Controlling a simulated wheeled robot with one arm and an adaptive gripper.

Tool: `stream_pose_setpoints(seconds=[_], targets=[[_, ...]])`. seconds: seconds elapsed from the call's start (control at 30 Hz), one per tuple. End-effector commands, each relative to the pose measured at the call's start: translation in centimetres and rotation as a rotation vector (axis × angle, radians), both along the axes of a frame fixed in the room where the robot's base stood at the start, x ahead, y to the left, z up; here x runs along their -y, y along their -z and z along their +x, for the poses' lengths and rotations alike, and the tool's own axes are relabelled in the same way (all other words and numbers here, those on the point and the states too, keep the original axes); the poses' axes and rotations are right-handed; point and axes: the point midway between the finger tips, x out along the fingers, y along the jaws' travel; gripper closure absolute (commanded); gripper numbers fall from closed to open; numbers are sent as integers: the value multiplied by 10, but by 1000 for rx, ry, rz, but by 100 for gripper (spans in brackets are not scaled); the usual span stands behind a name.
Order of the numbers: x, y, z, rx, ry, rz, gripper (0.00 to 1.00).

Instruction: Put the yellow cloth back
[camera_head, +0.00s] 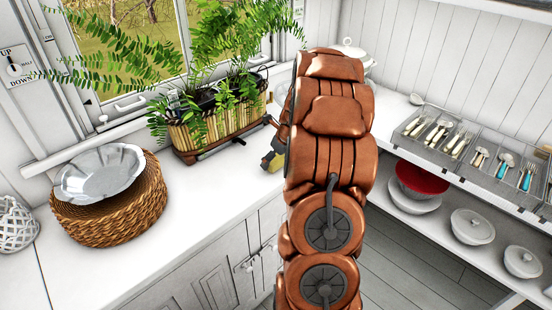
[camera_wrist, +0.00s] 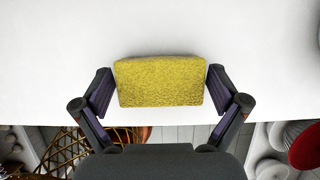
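The yellow cloth (camera_wrist: 160,81) is a thick, textured block in the middle of the wrist view, against the white counter. My gripper (camera_wrist: 160,78) has its two dark fingers spread wide, one on each side of the cloth, with a narrow gap seen at each side. It looks open and not clamped on the cloth. In the head view only a small yellow patch of the cloth (camera_head: 272,160) shows at the left of my copper arm, near the counter's front edge. My arm hides most of the gripper there.
A planter with ferns (camera_head: 215,122) stands on the counter (camera_head: 215,188) by the window. A woven basket (camera_head: 110,212) with a silver bowl (camera_head: 100,173) is at left. At right are a cutlery tray (camera_head: 470,150), a red bowl (camera_head: 422,180) and lidded white pots (camera_head: 472,227).

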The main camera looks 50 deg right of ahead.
Motion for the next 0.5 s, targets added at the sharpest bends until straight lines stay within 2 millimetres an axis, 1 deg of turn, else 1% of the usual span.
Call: stream_pose_setpoints(seconds=[0.37,0.5], targets=[[0,-2,0,1,-1,-1,0],[1,-15,-5,2,0,-2,0]])
